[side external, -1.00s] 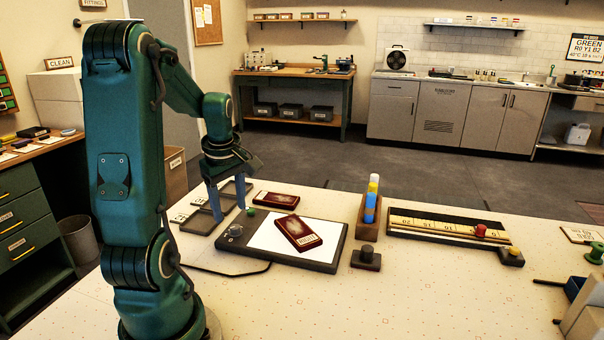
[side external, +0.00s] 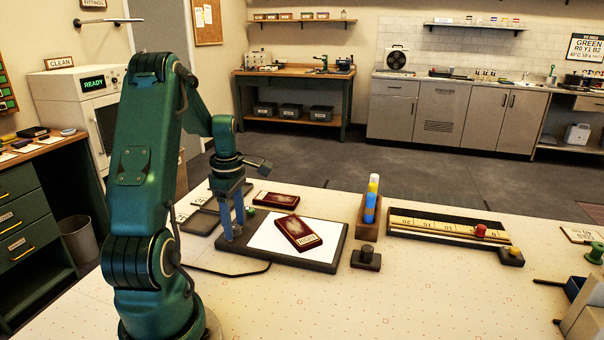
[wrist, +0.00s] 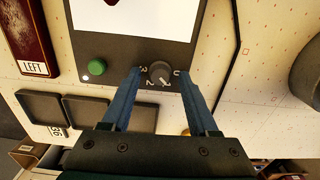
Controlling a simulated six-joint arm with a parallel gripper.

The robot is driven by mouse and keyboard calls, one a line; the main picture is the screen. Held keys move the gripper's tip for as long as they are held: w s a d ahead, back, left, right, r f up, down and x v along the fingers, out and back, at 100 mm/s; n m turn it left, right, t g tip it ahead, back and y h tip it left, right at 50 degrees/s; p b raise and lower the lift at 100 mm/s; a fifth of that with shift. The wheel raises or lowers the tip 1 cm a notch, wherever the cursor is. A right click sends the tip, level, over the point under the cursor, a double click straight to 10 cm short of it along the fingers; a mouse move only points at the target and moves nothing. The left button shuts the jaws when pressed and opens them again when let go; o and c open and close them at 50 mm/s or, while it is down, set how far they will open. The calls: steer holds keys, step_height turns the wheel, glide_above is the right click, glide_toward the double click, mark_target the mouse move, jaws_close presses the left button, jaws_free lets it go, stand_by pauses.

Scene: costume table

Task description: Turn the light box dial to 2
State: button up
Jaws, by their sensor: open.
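The light box (side external: 332,250) is a dark slab with a white panel, standing on the table in the side view. Its grey dial (wrist: 160,73) shows in the wrist view, with 3 and 2 on its left and 0 on its right. A pale mark on the dial points down and slightly right, between 2 and 0; I cannot read a numeral there. My gripper (wrist: 160,70) is open, with one blue finger on each side of the dial; contact is not clear. In the side view my gripper (side external: 234,230) is down at the box's left end and hides the dial.
A green button (wrist: 97,68) sits beside the dial. A dark red case (side external: 298,232) lies on the panel, another (side external: 276,199) behind the box. Dark trays (side external: 203,222) stand on the left. A wooden rack (side external: 369,210) and a knob block (side external: 366,258) stand on the right.

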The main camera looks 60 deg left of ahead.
jaws_close()
steer(key=m, duration=0.3)
steer(key=shift+m, duration=0.4)
steer(key=m, duration=0.3)
steer(key=shift+m, duration=0.3)
steer(key=m, duration=0.3)
steer(key=shift+m, duration=2.4)
